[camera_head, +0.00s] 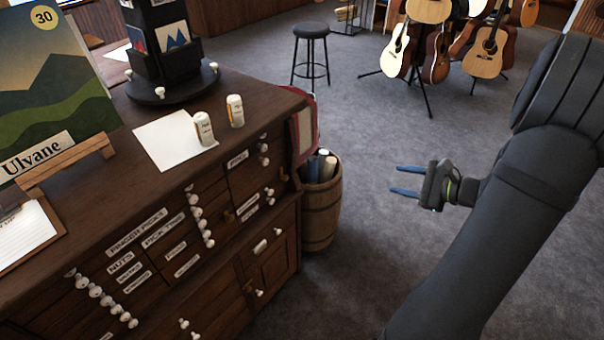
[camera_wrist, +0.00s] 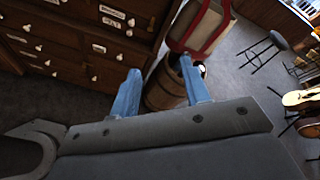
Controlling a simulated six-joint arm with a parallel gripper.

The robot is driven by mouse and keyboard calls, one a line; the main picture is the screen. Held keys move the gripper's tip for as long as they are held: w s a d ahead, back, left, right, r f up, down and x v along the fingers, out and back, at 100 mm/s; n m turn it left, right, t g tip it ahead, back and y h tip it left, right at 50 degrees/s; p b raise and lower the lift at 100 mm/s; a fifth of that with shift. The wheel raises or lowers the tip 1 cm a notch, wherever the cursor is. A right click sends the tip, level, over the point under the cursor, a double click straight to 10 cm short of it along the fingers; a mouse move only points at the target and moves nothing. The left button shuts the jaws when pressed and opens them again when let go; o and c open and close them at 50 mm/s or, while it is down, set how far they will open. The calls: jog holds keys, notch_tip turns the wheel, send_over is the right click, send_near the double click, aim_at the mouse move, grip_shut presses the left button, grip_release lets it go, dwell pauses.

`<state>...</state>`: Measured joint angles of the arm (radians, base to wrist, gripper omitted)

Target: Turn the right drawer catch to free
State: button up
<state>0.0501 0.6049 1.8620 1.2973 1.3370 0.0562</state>
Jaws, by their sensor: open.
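The dark wooden drawer cabinet (camera_head: 215,262) stands at the left in the head view, with labelled drawers and white knobs.
A wooden barrel (camera_head: 321,214) holding rolled items stands against the cabinet's right end, below a red-edged hanging piece (camera_head: 304,127). Two white bottles, one here (camera_head: 235,110), and a display rack (camera_head: 158,50) stand on top. A stool (camera_head: 311,50) and guitars (camera_head: 490,52) stand behind. Grey floor is clear between.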

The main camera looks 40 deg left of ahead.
jog(key=w+a+f+m+y, duration=0.1)
jog(key=a+f+m+y, duration=0.15)
jog(key=a+f, duration=0.7)
jog(key=m+y, duration=0.2)
jog(key=m, duration=0.3)
send_near(287, 178)
jog(key=shift+h, duration=0.25)
jog(key=a, duration=0.8)
jog(key=shift+c, duration=0.2)
grip_shut()
